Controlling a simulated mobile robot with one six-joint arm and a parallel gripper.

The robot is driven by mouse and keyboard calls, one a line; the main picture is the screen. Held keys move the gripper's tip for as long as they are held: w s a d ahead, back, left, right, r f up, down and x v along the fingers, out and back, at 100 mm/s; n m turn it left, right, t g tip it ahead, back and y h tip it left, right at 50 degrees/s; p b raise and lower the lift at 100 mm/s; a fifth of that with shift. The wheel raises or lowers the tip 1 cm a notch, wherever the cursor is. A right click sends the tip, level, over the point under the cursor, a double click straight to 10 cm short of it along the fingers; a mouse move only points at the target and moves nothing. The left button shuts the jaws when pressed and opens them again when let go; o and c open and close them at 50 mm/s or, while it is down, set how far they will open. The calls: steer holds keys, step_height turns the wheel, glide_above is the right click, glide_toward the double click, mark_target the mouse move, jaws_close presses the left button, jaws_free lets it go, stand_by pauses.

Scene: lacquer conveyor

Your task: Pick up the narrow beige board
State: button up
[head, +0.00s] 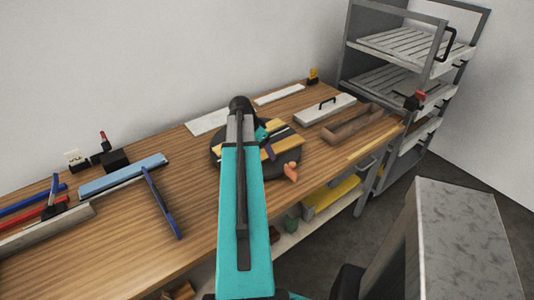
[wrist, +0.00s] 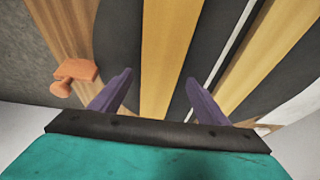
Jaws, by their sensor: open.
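The narrow beige board (wrist: 168,55) is a yellowish-tan strip in the wrist view, lying lengthwise on a dark round disc. A similar tan board (wrist: 268,52) lies to its right, past a thin pale strip (wrist: 238,45). In the head view, tan boards (head: 289,145) show on the disc (head: 259,171), partly hidden by my arm. My gripper (wrist: 159,77) is open, its two purple fingers spread to either side of the narrow board in the picture. Nothing is held. I cannot tell the height of the fingertips above the board. In the head view, a purple finger (head: 268,151) shows over the disc.
An orange knob-like piece (head: 291,172) sits at the disc's front edge. Blue clamps and bars (head: 162,203) lie left. A grey rack (head: 385,78) stands behind right.

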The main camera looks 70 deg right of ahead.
mark_target(265, 153)
steer(key=shift+d+f, duration=0.1)
steer(key=shift+f, duration=0.2)
stand_by(0.4)
steer(key=c, duration=1.3)
steer(key=shift+r, duration=0.25)
steer(key=shift+r+b, duration=1.15)
steer(key=shift+r, duration=3.65)
steer(key=shift+s, duration=0.2)
